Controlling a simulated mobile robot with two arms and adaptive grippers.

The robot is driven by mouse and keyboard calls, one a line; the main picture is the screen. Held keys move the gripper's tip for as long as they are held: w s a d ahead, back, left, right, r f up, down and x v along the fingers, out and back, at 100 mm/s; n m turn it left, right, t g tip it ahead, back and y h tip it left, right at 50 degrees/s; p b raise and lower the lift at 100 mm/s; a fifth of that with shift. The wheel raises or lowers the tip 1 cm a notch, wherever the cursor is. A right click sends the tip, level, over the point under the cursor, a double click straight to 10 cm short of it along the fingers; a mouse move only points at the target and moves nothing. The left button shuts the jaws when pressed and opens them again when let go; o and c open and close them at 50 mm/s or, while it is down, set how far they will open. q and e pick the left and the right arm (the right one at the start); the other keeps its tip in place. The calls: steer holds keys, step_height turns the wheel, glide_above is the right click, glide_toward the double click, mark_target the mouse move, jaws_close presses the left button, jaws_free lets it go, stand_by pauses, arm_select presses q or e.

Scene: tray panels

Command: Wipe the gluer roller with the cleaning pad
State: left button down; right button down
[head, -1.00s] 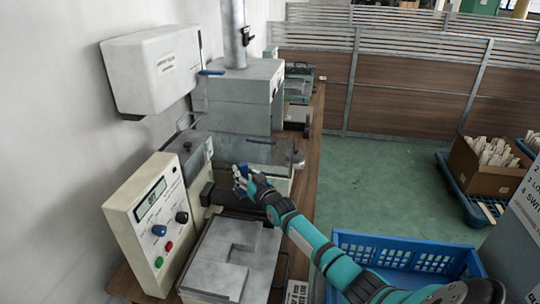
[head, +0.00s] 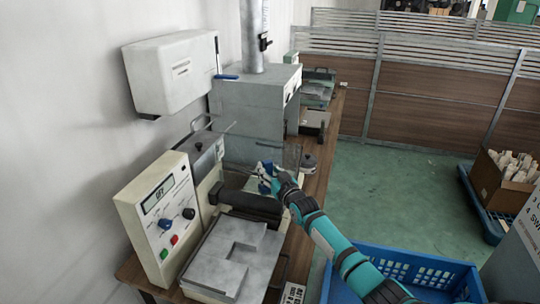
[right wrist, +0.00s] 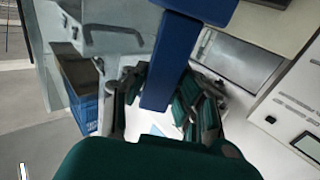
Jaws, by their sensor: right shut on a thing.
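My right gripper (head: 273,178) is shut on a blue cleaning pad (head: 264,167). It holds the pad over the gluer, behind and above the right part of the dark gluer roller (head: 247,203). I cannot tell whether the pad touches the machine. The roller lies crosswise behind a grey plate, beside a cream control box (head: 160,215) with a display, knobs and buttons. In the right wrist view the blue pad (right wrist: 165,65) stands between the dark green fingers. My left gripper is not in view.
A grey metal unit with a pipe (head: 250,95) stands behind the gluer. A white dispenser (head: 170,72) hangs on the wall. A blue crate (head: 400,272) is under my right arm. Green floor lies clear to the right, with a cardboard box (head: 505,185) on a blue pallet.

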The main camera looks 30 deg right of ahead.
mark_target(268, 161)
step_height(268, 161, up, 2)
steer(key=shift+w+a+r+p, duration=0.1)
steer(key=shift+p, duration=0.4)
steer(key=shift+d+r+p, duration=0.2)
steer(key=shift+r+p, duration=0.45)
steer(key=shift+r, duration=0.4)
steer(key=shift+a+r, duration=0.1)
steer(key=shift+r, duration=0.15)
